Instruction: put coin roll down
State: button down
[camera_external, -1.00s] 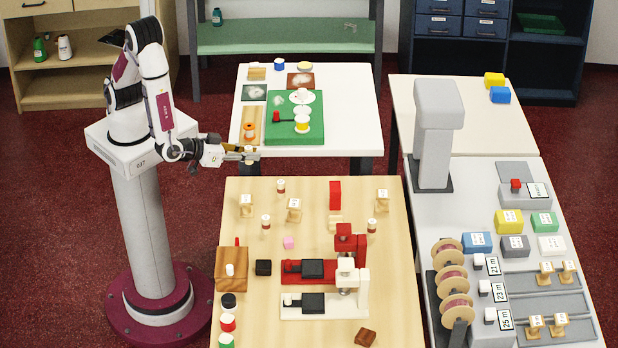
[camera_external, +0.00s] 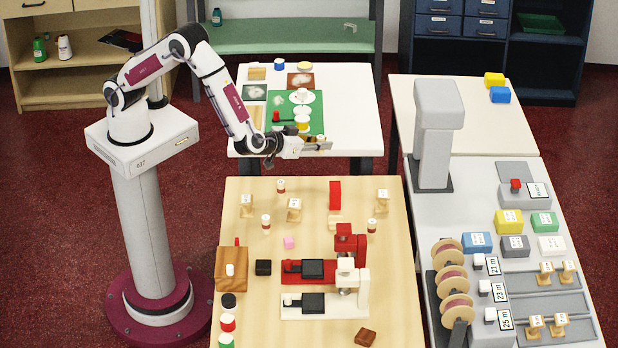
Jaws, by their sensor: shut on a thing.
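My gripper (camera_external: 326,146) is in the external view, over the front edge of the white table, in front of the green board. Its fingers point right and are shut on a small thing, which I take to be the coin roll. The thing is mostly hidden by the fingers, so its shape and tilt cannot be told. It is held up, apart from the wooden table below.
The white table (camera_external: 350,100) carries the green board (camera_external: 285,103) with a white dish and spools. The wooden table (camera_external: 385,270) holds labelled wooden stands, a red block (camera_external: 335,195) and red and white presses (camera_external: 325,306). A grey column (camera_external: 435,130) stands at right.

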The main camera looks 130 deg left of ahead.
jog(key=w+a+r, duration=0.1)
jog(key=a+r, duration=0.1)
jog(key=a, duration=0.9)
notch_tip(320, 180, up, 3)
jog(key=n+g, duration=0.1)
send_over(368, 136)
jog(key=shift+d, duration=0.1)
jog(key=shift+f, duration=3.05)
jog(key=shift+f, duration=1.9)
jog(key=shift+f, duration=0.15)
